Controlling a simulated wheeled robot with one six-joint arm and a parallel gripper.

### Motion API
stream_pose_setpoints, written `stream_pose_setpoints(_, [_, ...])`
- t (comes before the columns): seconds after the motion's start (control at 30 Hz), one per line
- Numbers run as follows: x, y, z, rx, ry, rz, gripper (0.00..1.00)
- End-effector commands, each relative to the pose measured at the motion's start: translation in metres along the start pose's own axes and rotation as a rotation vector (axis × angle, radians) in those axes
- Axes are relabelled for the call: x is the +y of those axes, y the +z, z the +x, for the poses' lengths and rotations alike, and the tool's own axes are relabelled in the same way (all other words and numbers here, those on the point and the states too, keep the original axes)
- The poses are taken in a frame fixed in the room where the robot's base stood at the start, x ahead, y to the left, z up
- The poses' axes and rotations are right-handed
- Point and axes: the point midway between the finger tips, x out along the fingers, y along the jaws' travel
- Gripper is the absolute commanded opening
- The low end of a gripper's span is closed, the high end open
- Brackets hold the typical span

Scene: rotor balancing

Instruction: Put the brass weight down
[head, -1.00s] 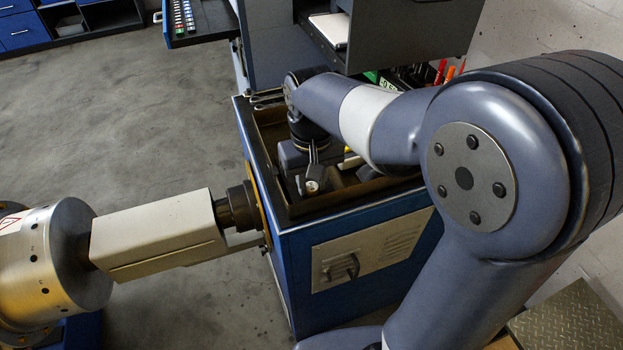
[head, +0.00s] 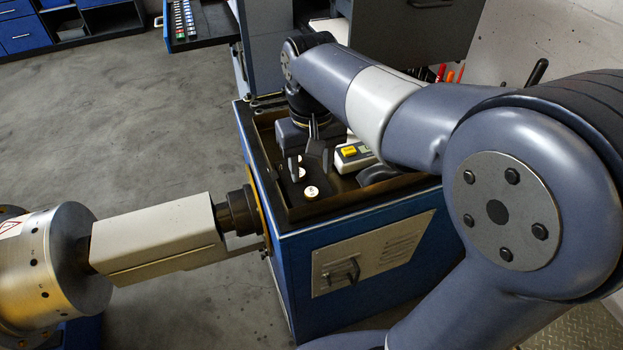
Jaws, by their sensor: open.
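A small round weight (head: 311,191) with a pale, marked top and a brassy rim lies on the dark surface inside the tray-like top of the blue cabinet. A second small pale round piece (head: 302,173) shows just behind it, partly hidden by a finger. My gripper (head: 308,171) is above and behind the front weight, pointing down, with its two fingers spread apart and nothing visible between them in grip. The front weight stands clear of the fingers in the picture.
The cabinet's raised rim (head: 340,212) surrounds the tray. A yellow-and-white device (head: 354,156) lies right of my gripper. A pale shaft housing (head: 160,235) and metal rotor (head: 55,260) stand at left. Open drawers are behind; floor at left is clear.

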Motion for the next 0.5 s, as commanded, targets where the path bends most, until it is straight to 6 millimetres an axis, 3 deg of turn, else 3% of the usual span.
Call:
stream_pose_setpoints(0.2, [0.0,-0.001,-0.043,0.003,0.0,0.0,0.48])
stream_pose_setpoints(0.5, [0.0,0.0,-0.062,-0.001,0.0,0.0,0.48])
